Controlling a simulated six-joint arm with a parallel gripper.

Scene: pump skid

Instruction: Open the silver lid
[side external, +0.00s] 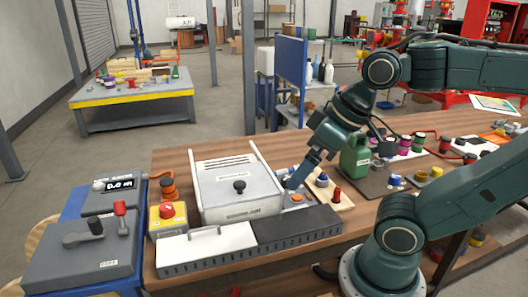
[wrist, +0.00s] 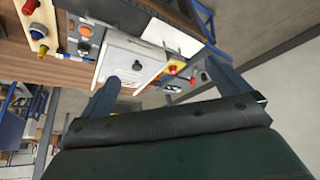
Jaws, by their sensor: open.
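My gripper (side external: 291,185) is to the right of the lid in the side view, above or beside a small grey box with an orange button. In the wrist view my gripper (wrist: 165,75) has its two fingers wide apart, with nothing held between them.
A white cover with a handle (side external: 207,246) and a dark slotted cover (side external: 298,231) lie in front. A yellow box with a red button (side external: 167,216) and a grey lever box (side external: 83,254) stand left. A green jug (side external: 355,156) stands right, behind my gripper.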

